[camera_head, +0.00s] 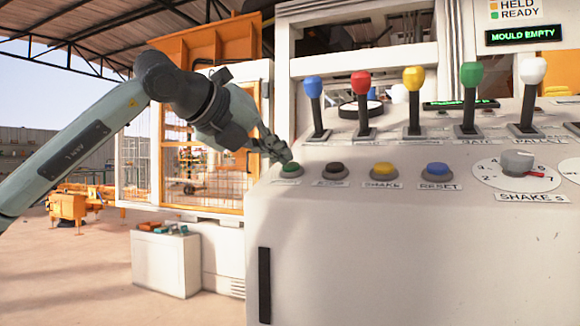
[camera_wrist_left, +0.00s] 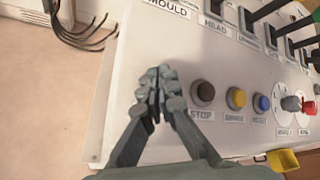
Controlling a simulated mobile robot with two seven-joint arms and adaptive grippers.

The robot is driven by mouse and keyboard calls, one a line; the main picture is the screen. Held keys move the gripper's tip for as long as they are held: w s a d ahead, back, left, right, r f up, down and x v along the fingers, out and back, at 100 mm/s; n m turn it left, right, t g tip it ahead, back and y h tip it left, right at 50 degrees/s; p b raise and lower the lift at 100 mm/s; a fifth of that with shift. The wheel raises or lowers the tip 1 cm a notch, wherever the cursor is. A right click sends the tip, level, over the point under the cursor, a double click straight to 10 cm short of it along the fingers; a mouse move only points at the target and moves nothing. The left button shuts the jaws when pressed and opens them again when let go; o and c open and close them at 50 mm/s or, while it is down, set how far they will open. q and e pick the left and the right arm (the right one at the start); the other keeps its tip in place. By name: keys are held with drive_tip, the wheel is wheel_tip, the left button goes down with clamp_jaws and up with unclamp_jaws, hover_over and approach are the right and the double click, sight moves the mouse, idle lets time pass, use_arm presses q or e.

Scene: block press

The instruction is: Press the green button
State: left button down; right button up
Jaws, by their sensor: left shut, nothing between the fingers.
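The green button (camera_head: 291,169) is the leftmost in the row of round buttons on the sloping panel of the white console (camera_head: 400,250). My left gripper (camera_head: 283,158) is shut and empty, its fingertips right at the green button's upper left edge. I cannot tell whether they touch it. In the left wrist view the shut fingers (camera_wrist_left: 158,88) point at the panel just left of the dark stop button (camera_wrist_left: 203,92) and hide the green button. My right gripper is not in view.
The brown stop (camera_head: 335,171), yellow (camera_head: 383,172) and blue (camera_head: 438,172) buttons follow to the right, then a grey dial (camera_head: 517,163). Several coloured levers, such as the blue-topped one (camera_head: 313,88), stand behind. A display (camera_head: 524,36) reads "MOULD EMPTY".

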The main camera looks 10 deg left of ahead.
use_arm(q)
drive_tip(key=shift+w+f+b, duration=0.1)
drive_tip(key=shift+f+b, duration=0.2)
idle(0.4)
drive_tip(key=shift+r, duration=0.1)
drive_tip(key=shift+s+r, duration=0.3)
drive_tip(key=shift+r, duration=0.3)
wheel_tip(320, 180, up, 6)
drive_tip(key=s+p, duration=0.2)
drive_tip(key=p, duration=0.1)
drive_tip(key=shift+s+a+f, duration=0.2)
drive_tip(key=shift+f, duration=0.05)
idle(0.7)
